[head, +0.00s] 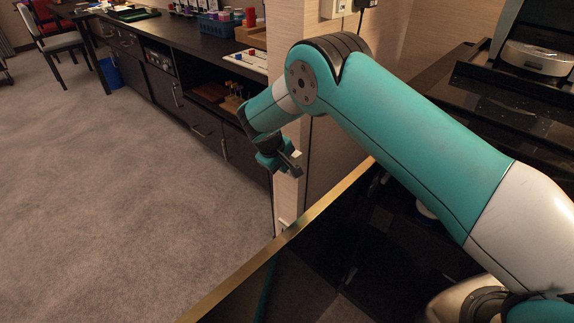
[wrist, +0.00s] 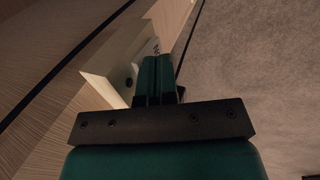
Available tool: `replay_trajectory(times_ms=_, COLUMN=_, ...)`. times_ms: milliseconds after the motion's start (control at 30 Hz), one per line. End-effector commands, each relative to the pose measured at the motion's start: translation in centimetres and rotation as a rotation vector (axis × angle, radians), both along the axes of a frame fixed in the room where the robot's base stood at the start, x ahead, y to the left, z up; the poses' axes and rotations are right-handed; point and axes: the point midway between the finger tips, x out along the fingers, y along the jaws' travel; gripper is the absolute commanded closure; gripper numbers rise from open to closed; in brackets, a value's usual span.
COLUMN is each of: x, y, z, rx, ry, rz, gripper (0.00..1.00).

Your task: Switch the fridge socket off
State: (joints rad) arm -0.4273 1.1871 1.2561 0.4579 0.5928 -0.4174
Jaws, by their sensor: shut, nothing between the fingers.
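A pale socket box (wrist: 112,68) sticks out from the striped wood wall in the wrist view. A dark spot and small dark marks show on its face. My gripper (wrist: 158,60) has its two green fingers together, with their tips over or beside that face; I cannot tell whether they touch it. They hide part of it, and its switch position cannot be made out. In the head view my gripper (head: 292,165) is by the end of the wood wall, and a small pale piece (head: 297,154) shows beside it, perhaps the socket's edge.
Another pale fitting (head: 285,223) sits low on the wall end. A gold-edged dark counter (head: 330,205) lies in front, and a coffee machine (head: 535,55) stands at right. A long dark sideboard (head: 190,55) runs behind. The carpet (head: 110,180) at left is clear.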

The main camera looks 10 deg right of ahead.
Motion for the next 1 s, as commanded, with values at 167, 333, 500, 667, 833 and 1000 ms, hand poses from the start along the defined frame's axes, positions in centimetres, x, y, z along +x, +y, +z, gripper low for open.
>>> replay_trajectory(times_ms=167, x=0.0, y=-0.1, z=0.3, rx=0.001, ry=-0.001, rz=-0.003, gripper=1.00)
replay_trajectory(times_ms=333, x=0.0, y=-0.1, z=1.2, rx=0.001, ry=-0.001, rz=-0.003, gripper=1.00)
replay_trajectory(times_ms=500, x=0.0, y=-0.1, z=1.7, rx=0.000, ry=-0.001, rz=-0.002, gripper=1.00)
replay_trajectory(times_ms=667, x=0.0, y=-0.1, z=1.7, rx=0.000, ry=-0.001, rz=-0.002, gripper=1.00)
replay_trajectory(times_ms=833, x=0.0, y=-0.1, z=1.7, rx=0.000, ry=-0.001, rz=-0.002, gripper=1.00)
replay_trajectory(times_ms=1000, x=-0.6, y=0.8, z=2.0, rx=0.000, ry=0.000, rz=-0.007, gripper=1.00)
